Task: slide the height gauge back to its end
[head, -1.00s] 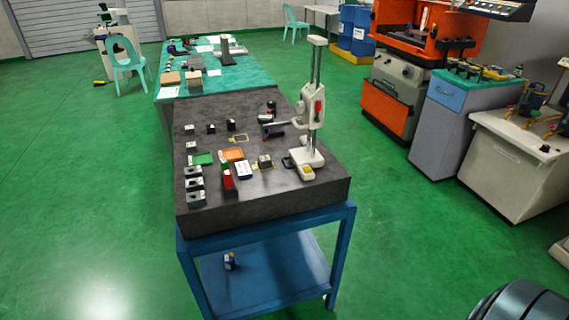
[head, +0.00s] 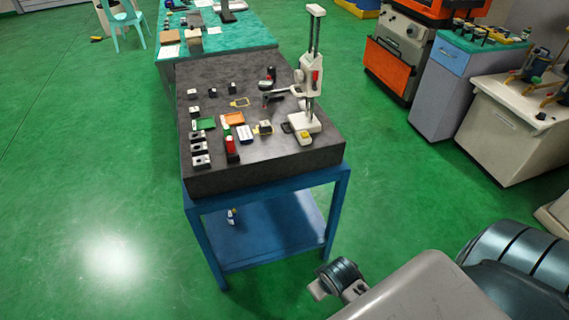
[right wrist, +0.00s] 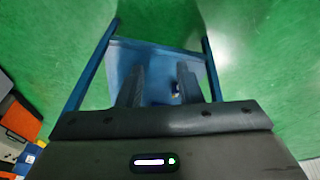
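The height gauge (head: 304,122) stands upright near the right edge of the dark granite plate (head: 270,165). It has a white base, twin metal columns with a white cap, and a white slider with a red part and a dark arm reaching left. My right gripper (right wrist: 160,82) shows in the right wrist view with its two dark fingers apart and nothing between them, above the blue stand. In the head view part of my right arm is at the lower right, apart from the gauge and in front of the plate. My left gripper is not in view.
Several small blocks (head: 200,161), a green card (head: 204,124), an orange card (head: 232,119) and a red item (head: 230,147) lie on the plate. A small bottle (head: 231,217) is on the stand's blue shelf (head: 265,235). A teal table (head: 240,37) adjoins behind.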

